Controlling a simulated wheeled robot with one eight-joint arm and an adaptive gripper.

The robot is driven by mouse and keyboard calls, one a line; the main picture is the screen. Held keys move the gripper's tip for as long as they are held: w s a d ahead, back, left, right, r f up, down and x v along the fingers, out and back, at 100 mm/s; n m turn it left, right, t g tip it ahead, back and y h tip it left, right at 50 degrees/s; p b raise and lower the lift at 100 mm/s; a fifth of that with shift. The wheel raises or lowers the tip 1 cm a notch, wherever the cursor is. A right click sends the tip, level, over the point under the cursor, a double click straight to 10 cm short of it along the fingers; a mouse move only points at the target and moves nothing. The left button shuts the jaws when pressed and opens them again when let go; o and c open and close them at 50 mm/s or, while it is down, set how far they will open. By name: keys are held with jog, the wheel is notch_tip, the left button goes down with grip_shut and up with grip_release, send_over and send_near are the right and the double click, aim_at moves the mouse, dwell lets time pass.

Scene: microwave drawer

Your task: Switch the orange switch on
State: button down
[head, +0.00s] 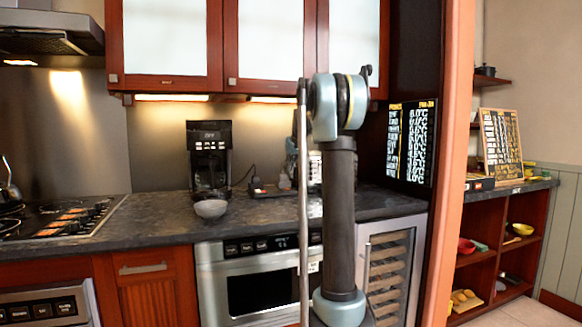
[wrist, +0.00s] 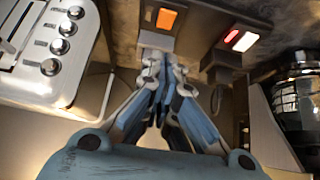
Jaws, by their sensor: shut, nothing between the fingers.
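In the wrist view, the orange switch (wrist: 166,18) is a small glowing orange square on a dark box near the top edge. My gripper (wrist: 160,64) is shut and empty, its fingertips pointing at the box just below the orange square in the picture. I cannot tell whether the tips touch the box. In the head view, small switch boxes (head: 259,187) stand on the counter between the coffee maker and my arm. My gripper is hidden behind my arm there.
A second box with a red and white lit switch (wrist: 238,40) stands right of the orange one. A toaster with several knobs (wrist: 50,67) is at the left. A coffee maker (head: 209,157) and a grey bowl (head: 210,208) stand on the counter (head: 160,217).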

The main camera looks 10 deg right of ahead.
send_over(288, 189)
jog(key=f, duration=0.3)
jog(key=w+f, duration=0.1)
jog(key=f, duration=0.1)
jog(key=shift+a, duration=0.1)
jog(key=shift+s+f, duration=0.2)
jog(key=shift+f, duration=0.35)
jog(key=shift+s+f, duration=0.15)
jog(key=shift+f, duration=1.1)
